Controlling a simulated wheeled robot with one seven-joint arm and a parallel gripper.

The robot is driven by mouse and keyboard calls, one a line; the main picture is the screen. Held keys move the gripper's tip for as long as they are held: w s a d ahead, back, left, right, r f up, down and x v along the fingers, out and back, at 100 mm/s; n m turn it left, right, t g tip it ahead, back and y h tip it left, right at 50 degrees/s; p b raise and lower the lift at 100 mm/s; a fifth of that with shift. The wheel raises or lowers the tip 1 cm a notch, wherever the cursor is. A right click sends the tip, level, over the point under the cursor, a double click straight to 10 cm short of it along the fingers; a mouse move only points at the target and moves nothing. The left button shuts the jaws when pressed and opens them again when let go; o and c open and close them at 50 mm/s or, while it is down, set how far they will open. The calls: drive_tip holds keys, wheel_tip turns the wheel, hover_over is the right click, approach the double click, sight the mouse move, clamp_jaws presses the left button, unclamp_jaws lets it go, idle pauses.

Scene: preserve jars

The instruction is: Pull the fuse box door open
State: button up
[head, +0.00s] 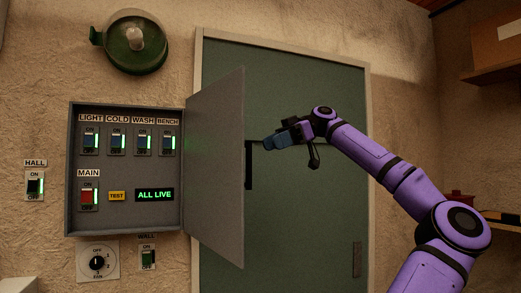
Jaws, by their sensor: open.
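The fuse box (125,225) is a grey metal case on the wall at the left of the head view. Its grey door (216,165) stands wide open, swung out to the right on its right-hand side. Inside show several labelled switches, a red MAIN switch (89,197) and a lit green ALL LIVE sign (155,195). My gripper (267,143) is open and empty, just right of the door's outer edge. It looks apart from the door, though the depth between them is hard to tell. A dark vertical strip (249,165), perhaps the handle, shows at the door's outer edge.
A green room door (310,220) in a pale frame is behind my arm. A green lamp (136,45) hangs above the box. A HALL switch (35,186), a dial (97,262) and a WALL switch (148,257) surround it. A shelf (497,73) is at the right.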

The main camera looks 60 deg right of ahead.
drive_tip(key=shift+v, duration=1.3)
